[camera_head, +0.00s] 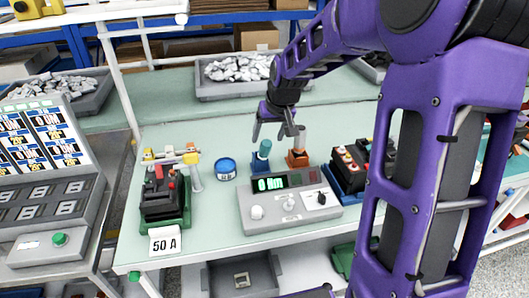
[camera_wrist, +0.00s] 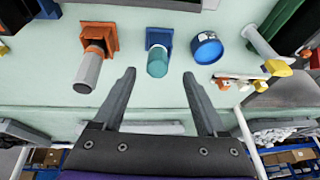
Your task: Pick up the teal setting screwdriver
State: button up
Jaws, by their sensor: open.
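The teal setting screwdriver (camera_head: 262,152) stands upright in a blue holder (camera_head: 259,165) on the pale green bench, behind the grey tester. In the wrist view its teal handle (camera_wrist: 157,63) points toward the camera from the blue holder (camera_wrist: 158,38). My gripper (camera_head: 275,133) is open and empty, close to the handle. In the wrist view the handle shows between and just beyond the two fingertips (camera_wrist: 158,76). The screwdriver's shaft is hidden in the holder.
A grey-handled tool stands in an orange holder (camera_head: 297,160) to the right, near a finger. A blue round tin (camera_head: 225,167) is on the left. The tester (camera_head: 290,207) reads 0 Nm. Breakers sit on a green base (camera_head: 165,218) and a blue base (camera_head: 345,190).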

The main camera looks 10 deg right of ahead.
aim_at(267, 142)
jog(key=x, duration=0.7)
jog(key=shift+w+d+f+b, duration=0.1)
jog(key=shift+w+d+b, duration=0.1)
jog(key=shift+w+b, duration=0.1)
jog(key=shift+s, duration=0.1)
grip_shut()
